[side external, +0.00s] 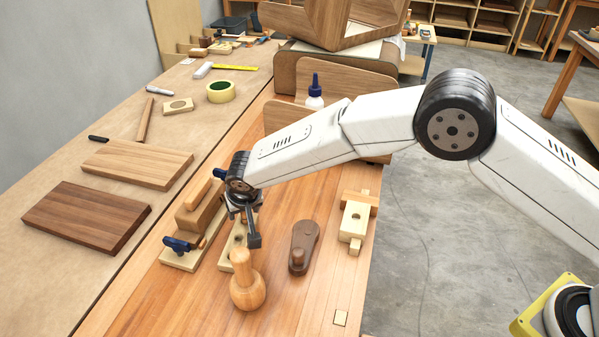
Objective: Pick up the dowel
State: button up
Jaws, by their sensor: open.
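My gripper (250,238) points down over the workbench, its dark fingers in front of a pale wooden block with holes (228,252). I see nothing held in it. A turned wooden piece with a round body and narrow neck (248,290) stands just in front of the gripper, toward the camera. A rounded, rod-like wooden piece (197,194) lies on a brown block to the left of the gripper. I cannot tell for certain which piece is the dowel; the gripper and turned piece hide part of the holed block.
A clamp with blue parts (180,244) is left of the gripper. A dark wooden piece (303,247) and a pale wooden tool (354,222) lie to the right. Boards (136,164) lie at left; a glue bottle (314,95) stands behind my arm. The bench front is mostly clear.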

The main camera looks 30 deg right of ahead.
jog(key=shift+c, duration=0.2)
grip_shut()
jog(key=shift+r, duration=0.15)
jog(key=shift+r, duration=0.55)
notch_tip(320, 180, up, 2)
jog(key=s+d+r, duration=0.6)
jog(key=s+r, duration=0.3)
jog(key=s, duration=0.3)
jog(key=shift+s+r, duration=0.3)
jog(key=shift+s, duration=0.05)
